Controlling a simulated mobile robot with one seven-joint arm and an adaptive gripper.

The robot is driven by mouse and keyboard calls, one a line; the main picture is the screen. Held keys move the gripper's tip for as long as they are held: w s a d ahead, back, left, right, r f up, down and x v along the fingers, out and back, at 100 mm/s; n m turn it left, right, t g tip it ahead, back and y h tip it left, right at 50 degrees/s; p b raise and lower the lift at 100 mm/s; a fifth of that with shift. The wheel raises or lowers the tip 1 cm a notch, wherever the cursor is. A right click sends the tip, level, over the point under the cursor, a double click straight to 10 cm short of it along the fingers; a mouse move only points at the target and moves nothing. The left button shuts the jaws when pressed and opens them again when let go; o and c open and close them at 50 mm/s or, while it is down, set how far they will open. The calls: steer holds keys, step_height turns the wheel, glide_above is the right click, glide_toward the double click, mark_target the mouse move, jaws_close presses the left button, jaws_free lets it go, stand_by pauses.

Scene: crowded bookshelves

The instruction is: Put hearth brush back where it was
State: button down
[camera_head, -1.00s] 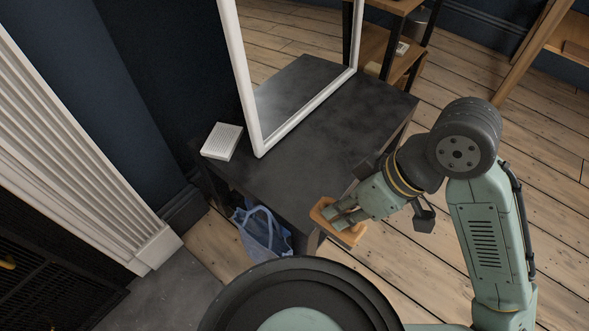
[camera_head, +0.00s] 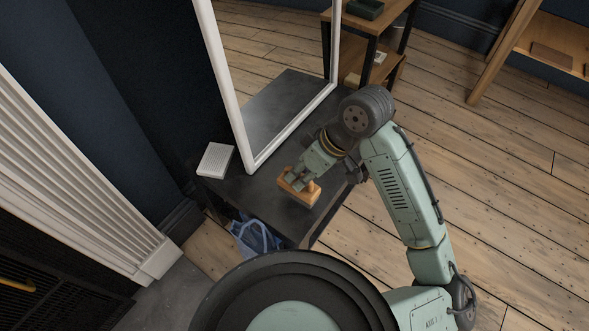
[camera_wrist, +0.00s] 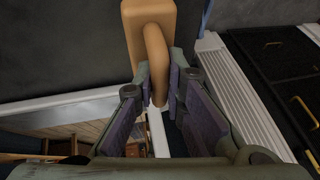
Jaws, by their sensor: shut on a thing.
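The hearth brush (camera_head: 307,195) is a tan, wooden-looking block with a raised handle. My gripper (camera_head: 294,182) is shut on its handle and holds it over the near part of the dark table (camera_head: 262,203). In the wrist view the handle of the brush (camera_wrist: 156,60) runs between the fingers of my gripper (camera_wrist: 160,95), and its flat block extends toward the top of the picture. I cannot tell whether the brush touches the tabletop or hangs just above it. Its underside is hidden.
A white-framed mirror (camera_head: 238,125) stands on the table, close behind my gripper. A white box (camera_head: 215,160) sits at the table's left corner. A blue bag (camera_head: 256,236) is below the table's edge. A wooden shelf unit (camera_head: 372,45) stands beyond. The floor at right is clear.

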steer(key=shift+w+a+f, duration=0.1)
steer(key=shift+w+a, duration=0.15)
steer(key=shift+w, duration=0.4)
steer(key=shift+w+a, duration=0.25)
steer(key=shift+w, duration=0.35)
steer(key=shift+w+a+f, duration=0.1)
steer(key=shift+w+f, duration=0.1)
steer(key=shift+f, duration=1.6)
steer(key=shift+f+b, duration=0.25)
steer(key=shift+b, duration=0.05)
steer(key=c, duration=1.7)
jaws_free()
steer(key=shift+o, duration=0.2)
